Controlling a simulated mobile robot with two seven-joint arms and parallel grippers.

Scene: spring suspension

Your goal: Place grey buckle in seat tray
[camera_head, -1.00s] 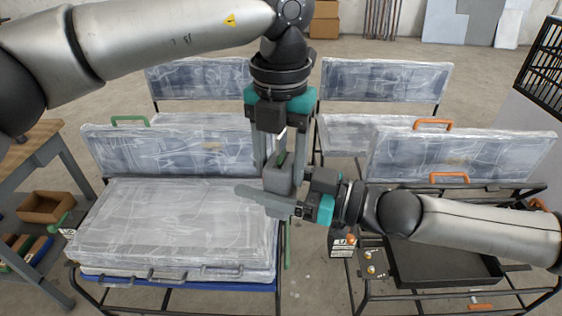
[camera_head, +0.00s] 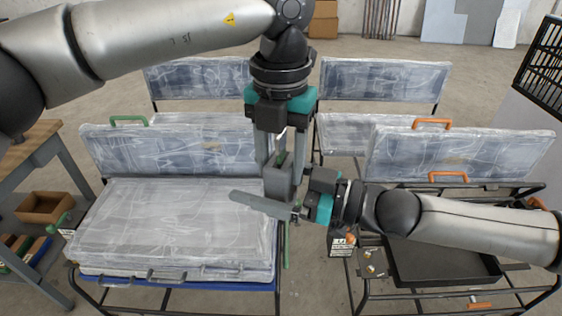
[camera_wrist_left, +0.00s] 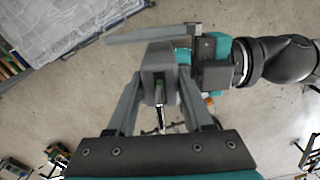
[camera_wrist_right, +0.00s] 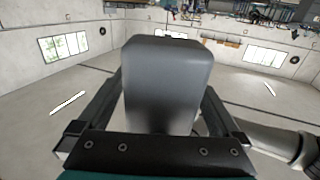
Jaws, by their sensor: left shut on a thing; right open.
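The grey buckle (camera_head: 279,184), a blocky dark grey piece with a green top and a metal tongue, is held upright in the air by my left gripper (camera_head: 283,165). In the left wrist view the buckle (camera_wrist_left: 157,62) sits between the left fingers, with the metal tongue toward the camera. My right gripper (camera_head: 280,205) is open, with its fingers on either side of the buckle's lower part. In the right wrist view the buckle (camera_wrist_right: 165,85) fills the space between the fingers; contact cannot be told. The black seat tray (camera_head: 445,268) is in the right seat frame, partly behind my right arm.
A plastic-wrapped seat cushion (camera_head: 170,225) lies on the left frame. Wrapped backrests (camera_head: 460,158) with orange handles stand behind the right frame. A wooden bench (camera_head: 35,150) and a cardboard box (camera_head: 45,206) are at the left. Floor shows between the two seat frames.

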